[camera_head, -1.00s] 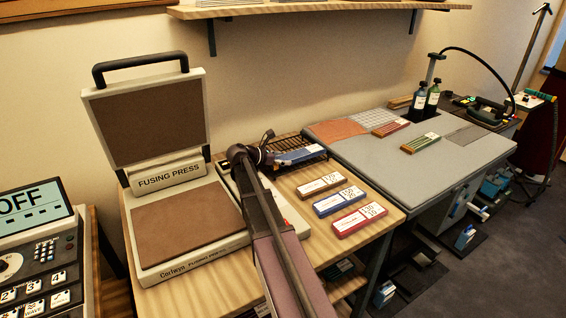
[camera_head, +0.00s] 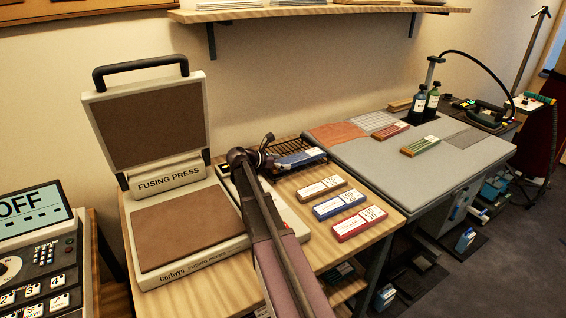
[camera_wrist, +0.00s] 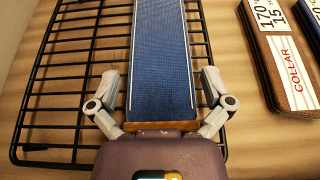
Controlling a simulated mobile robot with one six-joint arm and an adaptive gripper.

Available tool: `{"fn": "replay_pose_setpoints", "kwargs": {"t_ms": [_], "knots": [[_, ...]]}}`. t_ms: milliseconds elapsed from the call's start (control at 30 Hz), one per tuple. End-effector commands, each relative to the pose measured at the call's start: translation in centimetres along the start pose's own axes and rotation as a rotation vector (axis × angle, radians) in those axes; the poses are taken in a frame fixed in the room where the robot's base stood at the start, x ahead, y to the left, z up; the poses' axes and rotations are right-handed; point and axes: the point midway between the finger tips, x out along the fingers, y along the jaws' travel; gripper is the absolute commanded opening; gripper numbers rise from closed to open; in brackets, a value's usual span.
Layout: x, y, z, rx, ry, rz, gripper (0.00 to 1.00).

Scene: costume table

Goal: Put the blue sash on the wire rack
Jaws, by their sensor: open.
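The blue sash (camera_wrist: 160,65) is a long, flat blue strip with pale edge lines. It lies on the black wire rack (camera_wrist: 70,92) in the wrist view, its near end close to my palm. In the head view the sash (camera_head: 301,158) shows on the rack (camera_head: 295,146), at the back of the wooden table. My gripper (camera_wrist: 160,82) is open, with one finger on each side of the sash. Small gaps show between the fingers and the sash edges. My arm hides part of the rack's left side in the head view.
A fusing press (camera_head: 190,225) stands open left of my arm. Tan (camera_head: 321,187), blue (camera_head: 339,204) and red (camera_head: 359,223) labelled bundles lie right of it. A grey pressing table (camera_head: 400,165) with bottles (camera_head: 418,104) stands further right. A shelf (camera_head: 320,14) hangs above.

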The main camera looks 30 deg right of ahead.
Motion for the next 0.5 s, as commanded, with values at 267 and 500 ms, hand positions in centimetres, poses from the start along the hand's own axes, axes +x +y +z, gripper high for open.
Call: {"fn": "replay_pose_setpoints", "kwargs": {"t_ms": [267,500], "knots": [[-2.5,0.0,0.2,-0.001,0.000,0.002,1.00],[-6.4,0.0,0.3,-0.001,0.000,0.002,1.00]]}}
